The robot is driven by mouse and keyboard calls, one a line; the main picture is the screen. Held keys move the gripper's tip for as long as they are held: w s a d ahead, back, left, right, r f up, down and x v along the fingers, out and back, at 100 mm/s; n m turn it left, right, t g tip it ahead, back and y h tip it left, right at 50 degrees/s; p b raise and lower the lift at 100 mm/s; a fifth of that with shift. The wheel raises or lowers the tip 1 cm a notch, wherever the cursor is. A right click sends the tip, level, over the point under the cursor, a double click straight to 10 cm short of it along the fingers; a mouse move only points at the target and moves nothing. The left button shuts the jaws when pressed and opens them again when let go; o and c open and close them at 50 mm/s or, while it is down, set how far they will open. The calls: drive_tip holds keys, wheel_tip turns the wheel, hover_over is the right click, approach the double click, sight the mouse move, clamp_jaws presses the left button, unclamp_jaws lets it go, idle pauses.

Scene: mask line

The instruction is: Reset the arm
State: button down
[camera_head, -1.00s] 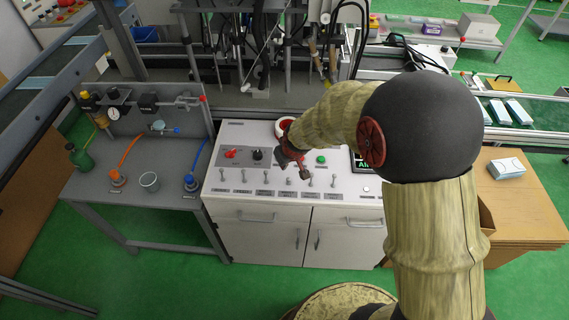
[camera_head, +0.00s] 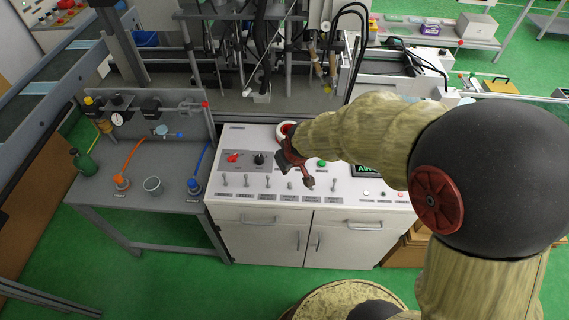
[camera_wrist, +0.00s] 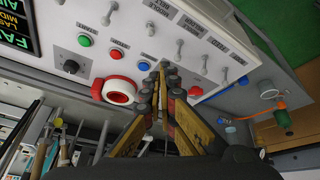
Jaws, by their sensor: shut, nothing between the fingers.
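My arm (camera_head: 365,135) reaches in from the right of the head view, over the white control panel (camera_head: 345,200). My gripper (camera_head: 307,180) is at its end, red and dark, above the panel near the row of toggle switches. In the wrist view my gripper (camera_wrist: 163,70) has its fingertips together and nothing shows between them. A red-and-white round button (camera_wrist: 117,90) is just beside the fingers, and red, green and blue buttons lie around it. I cannot tell whether the fingertips touch the panel.
A grey side bench (camera_head: 115,205) with a metal cup (camera_head: 152,185), hoses and gauges stands on the left. Machine columns and black cables rise behind the panel. The green floor (camera_head: 180,285) is open in front.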

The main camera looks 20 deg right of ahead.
idle(0.4)
drive_tip(key=s+m+g, duration=0.1)
drive_tip(key=s+g, duration=0.2)
drive_tip(key=s, duration=0.6)
drive_tip(key=s+d+r+m+t, duration=0.1)
drive_tip(key=s+d+r, duration=0.1)
drive_tip(key=s+r, duration=0.5)
drive_tip(key=s+d+r+m+t, duration=0.1)
drive_tip(key=s+d+r+t, duration=0.1)
drive_tip(key=s+r, duration=0.5)
wheel_tip(320, 180, up, 6)
drive_tip(key=shift+h, duration=0.3)
